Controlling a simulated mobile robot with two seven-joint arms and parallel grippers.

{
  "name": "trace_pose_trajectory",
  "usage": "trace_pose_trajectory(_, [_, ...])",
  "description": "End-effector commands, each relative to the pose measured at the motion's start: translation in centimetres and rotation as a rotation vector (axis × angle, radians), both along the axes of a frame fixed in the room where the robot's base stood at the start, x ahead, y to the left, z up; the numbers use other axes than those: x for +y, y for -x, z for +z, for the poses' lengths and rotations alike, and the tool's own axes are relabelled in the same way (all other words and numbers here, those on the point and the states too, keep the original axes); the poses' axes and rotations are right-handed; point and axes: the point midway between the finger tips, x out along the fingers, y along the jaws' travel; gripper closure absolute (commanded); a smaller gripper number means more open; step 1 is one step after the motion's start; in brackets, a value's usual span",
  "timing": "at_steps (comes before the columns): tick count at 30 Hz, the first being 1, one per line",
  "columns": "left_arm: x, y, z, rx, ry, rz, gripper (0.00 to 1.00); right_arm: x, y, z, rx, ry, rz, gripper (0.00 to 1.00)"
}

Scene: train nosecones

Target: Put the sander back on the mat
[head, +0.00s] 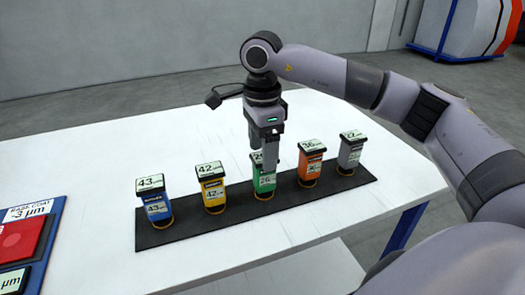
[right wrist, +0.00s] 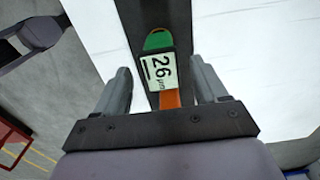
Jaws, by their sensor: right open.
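The green sander (head: 264,182), its label reading 26, stands upright in the middle of the dark mat (head: 218,228). My right gripper (head: 268,165) points down right at it and hides part of its top. In the right wrist view the green sander (right wrist: 158,42) shows between the two spread fingers of my right gripper (right wrist: 162,82). The fingers are open, with a gap on each side of its label. I cannot tell how far down they reach. My left gripper is not in view.
On the mat stand a blue (head: 154,207) and a yellow device (head: 213,194) to the left, an orange (head: 310,166) and a grey one (head: 350,153) to the right. A panel (head: 50,232) with a red patch lies at the left. The white table (head: 90,150) is otherwise clear.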

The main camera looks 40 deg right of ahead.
Motion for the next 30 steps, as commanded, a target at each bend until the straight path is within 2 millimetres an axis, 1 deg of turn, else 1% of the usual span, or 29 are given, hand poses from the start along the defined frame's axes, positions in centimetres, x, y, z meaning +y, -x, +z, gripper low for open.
trace_pose_trajectory(9, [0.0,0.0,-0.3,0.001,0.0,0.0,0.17,0.1,-0.1,7.0,-0.006,-0.002,0.001,0.28])
trace_pose_trajectory(12, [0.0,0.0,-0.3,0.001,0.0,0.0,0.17,0.1,0.0,8.9,-0.005,-0.002,0.001,0.28])
trace_pose_trajectory(14, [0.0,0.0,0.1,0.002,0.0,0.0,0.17,0.1,0.0,9.8,-0.004,0.0,0.0,0.28])
trace_pose_trajectory(19, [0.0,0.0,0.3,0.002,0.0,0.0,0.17,0.1,0.0,10.9,-0.002,0.0,0.001,0.28])
trace_pose_trajectory(30, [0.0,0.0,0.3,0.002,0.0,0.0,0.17,0.1,0.0,11.0,-0.001,0.0,0.001,0.28])
